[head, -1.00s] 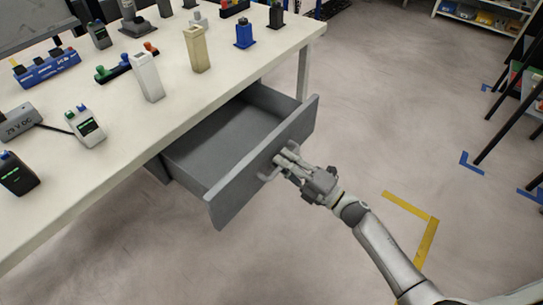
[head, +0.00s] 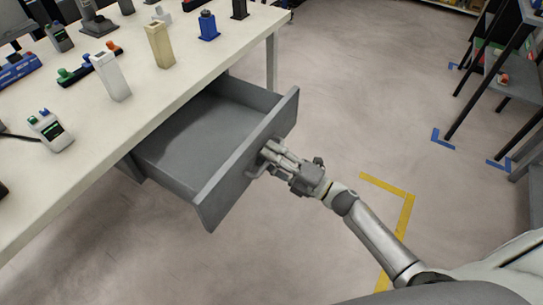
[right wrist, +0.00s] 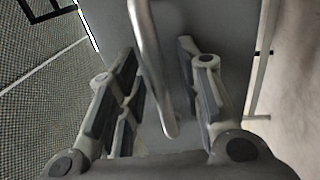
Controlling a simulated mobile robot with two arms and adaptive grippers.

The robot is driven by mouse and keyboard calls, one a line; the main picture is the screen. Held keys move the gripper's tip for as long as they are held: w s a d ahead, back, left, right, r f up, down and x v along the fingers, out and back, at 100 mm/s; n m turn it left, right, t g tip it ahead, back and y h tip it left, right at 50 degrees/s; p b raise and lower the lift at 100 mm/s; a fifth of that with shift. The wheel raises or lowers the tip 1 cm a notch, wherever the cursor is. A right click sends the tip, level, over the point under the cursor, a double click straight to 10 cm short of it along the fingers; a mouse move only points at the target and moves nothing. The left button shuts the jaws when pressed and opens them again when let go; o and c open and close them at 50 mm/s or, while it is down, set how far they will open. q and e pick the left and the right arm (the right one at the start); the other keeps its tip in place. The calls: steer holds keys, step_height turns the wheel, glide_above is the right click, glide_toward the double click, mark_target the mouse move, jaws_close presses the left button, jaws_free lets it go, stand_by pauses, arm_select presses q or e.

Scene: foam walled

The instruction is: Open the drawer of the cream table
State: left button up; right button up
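The cream table (head: 95,135) fills the left of the head view. Its grey drawer (head: 222,200) stands well out from under the top, and its inside looks empty. My right gripper (head: 268,152) is at the handle on the drawer's front. In the right wrist view the metal handle (right wrist: 147,50) runs between the two fingers of my right gripper (right wrist: 157,55). The fingers stand apart around the bar, with a clear gap on its right side. My left gripper is not in view.
Several small devices, such as a beige block (head: 159,45) and a white block (head: 111,78), stand on the tabletop. A dark-framed rack (head: 490,75) stands at the right. The floor between table and rack is clear, with yellow tape (head: 408,215) on it.

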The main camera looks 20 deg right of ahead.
steer(key=v, duration=1.2)
stand_by(0.4)
